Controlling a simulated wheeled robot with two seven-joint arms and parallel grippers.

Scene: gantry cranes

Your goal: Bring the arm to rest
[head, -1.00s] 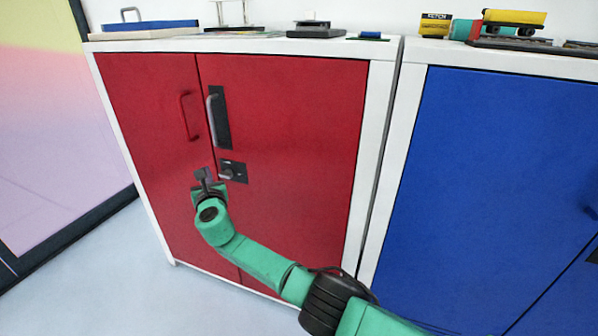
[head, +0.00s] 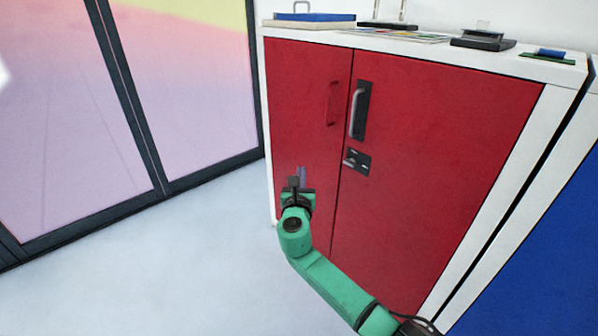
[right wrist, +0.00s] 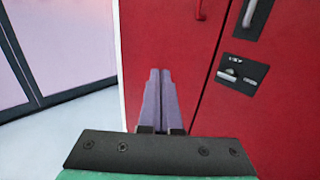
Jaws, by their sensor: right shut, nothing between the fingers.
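My right gripper (head: 299,176) is at the end of my green arm, in front of the lower left door of the red cabinet (head: 430,150) in the head view. Its two fingers lie together with nothing between them, and they also show side by side in the right wrist view (right wrist: 158,100). The fingers overlap the left door in the picture, left of the lock plate (head: 357,161); I cannot tell the exact gap to the door. Both red doors look closed. My left gripper is not in view.
A grey handle (head: 357,112) and a red handle (head: 333,103) stick out from the doors. A blue box (head: 315,17) and other small items stand on the cabinet top. A blue cabinet (head: 560,265) is at the right. Open floor (head: 180,270) and glass panels lie left.

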